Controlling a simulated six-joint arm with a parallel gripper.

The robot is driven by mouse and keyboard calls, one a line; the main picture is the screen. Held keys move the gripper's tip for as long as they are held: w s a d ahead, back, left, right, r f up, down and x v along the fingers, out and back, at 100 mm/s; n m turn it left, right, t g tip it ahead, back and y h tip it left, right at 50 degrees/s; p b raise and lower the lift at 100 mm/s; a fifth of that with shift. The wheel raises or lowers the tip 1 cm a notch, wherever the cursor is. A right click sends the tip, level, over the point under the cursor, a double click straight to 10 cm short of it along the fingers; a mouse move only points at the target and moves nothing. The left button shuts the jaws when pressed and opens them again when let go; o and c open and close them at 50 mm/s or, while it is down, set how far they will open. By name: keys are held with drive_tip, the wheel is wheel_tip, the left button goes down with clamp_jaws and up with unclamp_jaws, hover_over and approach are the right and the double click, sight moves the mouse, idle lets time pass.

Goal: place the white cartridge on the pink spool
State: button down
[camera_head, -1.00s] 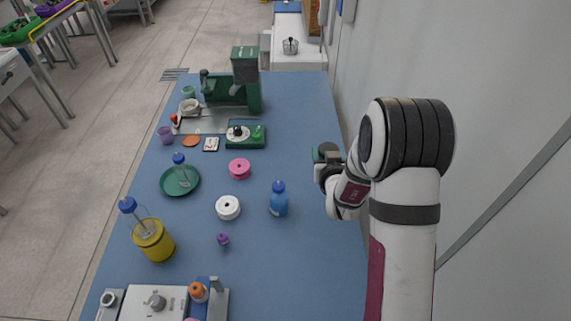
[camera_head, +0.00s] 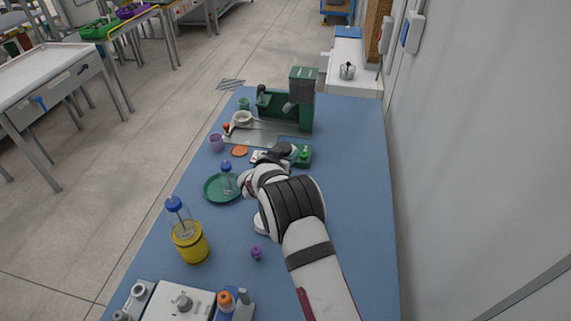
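A small flat white piece with a dark mark, which I take for the white cartridge (camera_head: 257,156), lies on the blue table right of the orange disc. My gripper (camera_head: 276,153) is low beside it, at its right and partly over it. I cannot tell whether the fingers touch it or whether they are open or shut. The pink spool is hidden behind my arm. A white spool (camera_head: 260,225) shows only at its left edge beside my arm.
The green machine (camera_head: 301,100) stands behind my gripper, with a green block (camera_head: 304,155) at the right. A green plate (camera_head: 210,194) with a bottle, a yellow-based bottle (camera_head: 190,243) and a purple piece (camera_head: 257,253) stand nearer. The table's right side is clear.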

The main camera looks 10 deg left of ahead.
wheel_tip(320, 180, down, 4)
drive_tip(key=shift+a+f, duration=0.1)
drive_tip(key=shift+f, duration=0.15)
drive_tip(key=shift+c, duration=1.4)
unclamp_jaws()
